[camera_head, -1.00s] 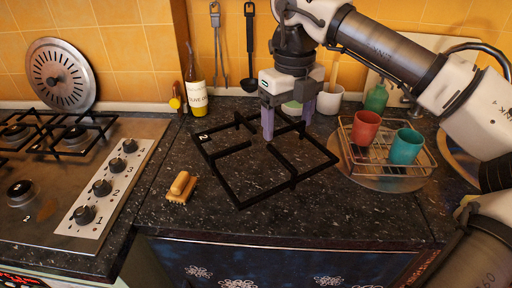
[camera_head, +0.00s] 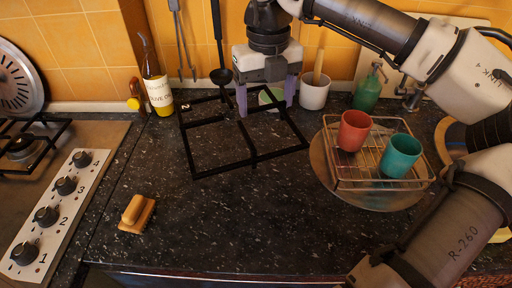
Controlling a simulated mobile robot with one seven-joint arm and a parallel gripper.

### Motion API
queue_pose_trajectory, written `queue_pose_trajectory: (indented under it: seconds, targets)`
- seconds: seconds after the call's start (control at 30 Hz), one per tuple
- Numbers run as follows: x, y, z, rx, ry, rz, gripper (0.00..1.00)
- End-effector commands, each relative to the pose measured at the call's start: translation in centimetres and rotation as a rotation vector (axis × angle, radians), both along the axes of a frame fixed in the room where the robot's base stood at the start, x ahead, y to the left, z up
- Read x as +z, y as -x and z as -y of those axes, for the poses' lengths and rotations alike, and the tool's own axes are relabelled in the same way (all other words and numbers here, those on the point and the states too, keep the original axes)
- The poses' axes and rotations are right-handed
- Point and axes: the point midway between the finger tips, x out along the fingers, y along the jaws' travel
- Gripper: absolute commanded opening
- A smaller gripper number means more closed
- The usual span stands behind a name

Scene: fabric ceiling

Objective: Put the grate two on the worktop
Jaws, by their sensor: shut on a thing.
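The grate two (camera_head: 222,170) is a black square metal frame with inward bars and a white "2" at its back left corner. It lies flat over the worktop (camera_head: 230,222), towards the back wall; I cannot tell whether it touches the surface or hangs just above it. My gripper (camera_head: 265,110) points down at the grate's back part, its two purple fingers shut on the grate. The exact grip is hard to see at this size.
An oil bottle (camera_head: 158,90) stands at the back left of the grate. A wire rack (camera_head: 350,184) with a red cup (camera_head: 354,131) and a teal cup (camera_head: 401,156) is on the right. A wooden brush (camera_head: 137,213) lies front left. The hob (camera_head: 62,205) is far left. The front worktop is clear.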

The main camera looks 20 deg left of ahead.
Motion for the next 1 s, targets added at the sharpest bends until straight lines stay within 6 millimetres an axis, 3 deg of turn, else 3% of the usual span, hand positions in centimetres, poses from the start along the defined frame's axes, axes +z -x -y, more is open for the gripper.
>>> queue_pose_trajectory:
  seconds: [0.2,0.33,0.8,1.0]
  targets:
    - [-5.4,0.1,0.0,0.001,-0.001,-0.003,0.38]
    - [-7.8,0.1,0.0,0.000,-0.002,-0.003,0.38]
    - [-13.0,0.0,0.0,-0.001,-0.002,0.000,0.38]
    - [-13.4,-0.1,0.0,-0.001,-0.001,0.002,0.38]
